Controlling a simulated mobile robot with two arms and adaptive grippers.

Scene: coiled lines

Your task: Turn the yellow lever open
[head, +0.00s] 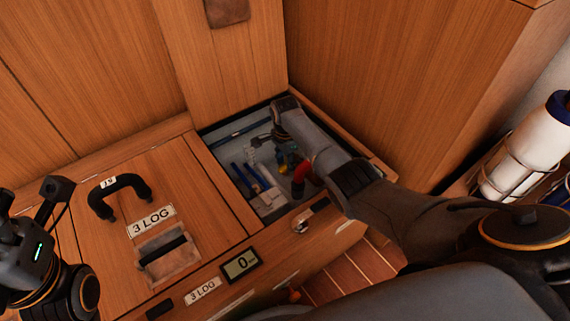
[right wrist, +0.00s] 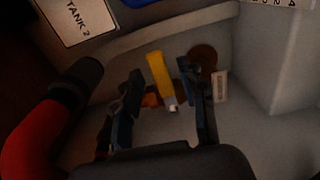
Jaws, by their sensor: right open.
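The yellow lever (right wrist: 160,74) shows in the right wrist view, between the two fingers of my right gripper (right wrist: 163,98). The lever has a silver end and an orange-brown part beside it. My right gripper is open around the lever; I cannot tell whether a finger touches it. In the head view my right arm reaches down into an open bay in the bench, with the gripper (head: 262,138) partly hidden; a small yellow spot there (head: 282,158) appears to be the lever. My left arm shows at the left edge, but its gripper fingers are not clear.
A red hose with a black end (right wrist: 45,130) lies left of the gripper, and it shows in the head view (head: 301,172). A round brown fitting (right wrist: 204,58) is close on the right. Bay walls surround the arm. A closed wooden hatch (head: 110,225) lies left of the bay.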

